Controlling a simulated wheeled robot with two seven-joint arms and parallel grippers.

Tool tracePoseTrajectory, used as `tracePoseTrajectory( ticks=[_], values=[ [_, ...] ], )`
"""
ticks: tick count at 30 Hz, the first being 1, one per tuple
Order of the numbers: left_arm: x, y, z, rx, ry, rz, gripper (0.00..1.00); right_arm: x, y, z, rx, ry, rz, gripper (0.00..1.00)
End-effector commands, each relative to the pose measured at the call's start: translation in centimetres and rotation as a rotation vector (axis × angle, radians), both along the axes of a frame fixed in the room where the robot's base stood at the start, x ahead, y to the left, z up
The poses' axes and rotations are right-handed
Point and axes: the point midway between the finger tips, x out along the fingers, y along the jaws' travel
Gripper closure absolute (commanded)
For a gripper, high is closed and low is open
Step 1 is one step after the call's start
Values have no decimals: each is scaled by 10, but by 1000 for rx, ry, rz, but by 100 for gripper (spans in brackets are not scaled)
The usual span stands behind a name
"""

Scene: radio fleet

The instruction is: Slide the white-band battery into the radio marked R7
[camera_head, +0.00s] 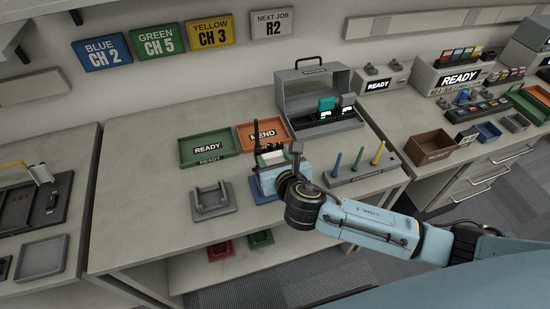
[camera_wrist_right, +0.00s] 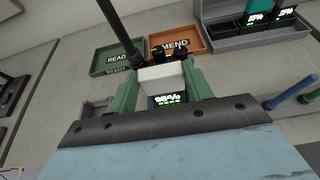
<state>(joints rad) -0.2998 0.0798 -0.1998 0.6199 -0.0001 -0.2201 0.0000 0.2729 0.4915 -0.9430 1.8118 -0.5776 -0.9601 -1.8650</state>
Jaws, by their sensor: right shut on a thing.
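My right gripper (camera_head: 270,164) is over the front middle of the table. In the right wrist view its two green fingers (camera_wrist_right: 163,88) are shut on a block with a white top (camera_wrist_right: 163,74) and a lit display reading about 95%, seemingly the white-band battery. A dark radio with a black antenna (camera_head: 256,134) stands right at the gripper; its antenna (camera_wrist_right: 119,30) and knobs rise just behind the block in the wrist view. The radio's body and any R7 marking are hidden, so I cannot tell how far the block is inside it. My left gripper is not in view.
A grey empty cradle (camera_head: 212,203) stands left of the gripper. Behind are a green READY tray (camera_head: 187,163), an orange MEND tray (camera_head: 246,141) and a grey charger case (camera_head: 285,98) holding batteries. A rack of coloured tools (camera_head: 345,181) stands close right. The table's left part is clear.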

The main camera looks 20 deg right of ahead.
Motion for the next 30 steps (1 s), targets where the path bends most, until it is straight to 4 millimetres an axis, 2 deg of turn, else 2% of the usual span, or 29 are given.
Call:
tracePoseTrajectory(
  ticks=[30],
  values=[
    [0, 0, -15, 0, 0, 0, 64, 0, 0, -26, 0, -1, 1, 89]
  ],
)
